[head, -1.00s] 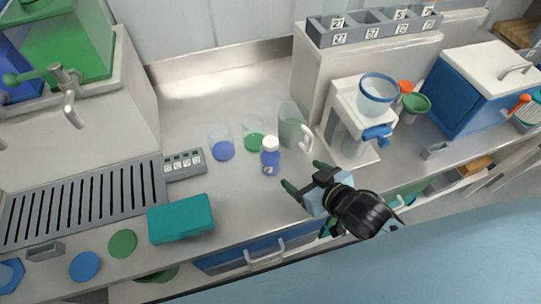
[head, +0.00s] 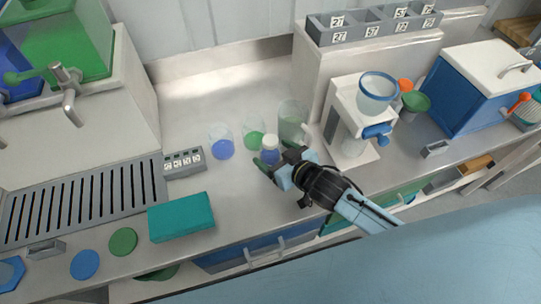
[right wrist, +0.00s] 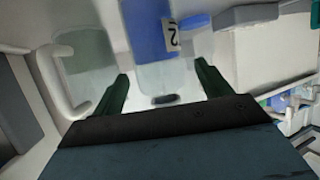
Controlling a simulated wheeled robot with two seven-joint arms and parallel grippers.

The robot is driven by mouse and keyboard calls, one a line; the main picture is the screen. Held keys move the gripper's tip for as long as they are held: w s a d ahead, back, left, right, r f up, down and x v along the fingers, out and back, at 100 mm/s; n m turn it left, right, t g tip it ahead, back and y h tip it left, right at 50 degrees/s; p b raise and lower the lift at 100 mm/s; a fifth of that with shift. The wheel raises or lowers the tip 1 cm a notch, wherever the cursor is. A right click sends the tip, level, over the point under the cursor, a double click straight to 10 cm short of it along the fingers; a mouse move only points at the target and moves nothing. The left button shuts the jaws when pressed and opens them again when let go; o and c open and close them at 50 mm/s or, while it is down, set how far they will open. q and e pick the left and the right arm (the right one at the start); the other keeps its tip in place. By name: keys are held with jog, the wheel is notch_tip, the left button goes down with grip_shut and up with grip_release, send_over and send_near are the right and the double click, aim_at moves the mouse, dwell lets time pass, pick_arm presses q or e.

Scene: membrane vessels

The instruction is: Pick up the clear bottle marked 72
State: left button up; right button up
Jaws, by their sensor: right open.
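A small clear bottle with blue contents and a white cap (head: 270,143) stands upright on the counter. In the right wrist view the bottle (right wrist: 148,35) shows a white label, on which only a 2 is readable. My right gripper (head: 273,160) is open at the bottle's near side. In the right wrist view its two dark green fingers (right wrist: 161,78) point toward the bottle, one on each side. I cannot tell whether they touch it. The gripper hides the bottle's lower part in the head view. My left gripper is not in view.
A clear jug (head: 292,122) with a pale handle stands close behind the bottle. Beakers with green (head: 254,140) and blue (head: 224,149) contents stand left. A white stand with a funnel (head: 376,95) is right. A numbered rack (head: 340,38) is behind. A teal box (head: 181,218) lies front left.

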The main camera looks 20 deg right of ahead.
jog(key=x, duration=0.4)
jog(key=shift+f, duration=0.1)
jog(key=c, duration=1.3)
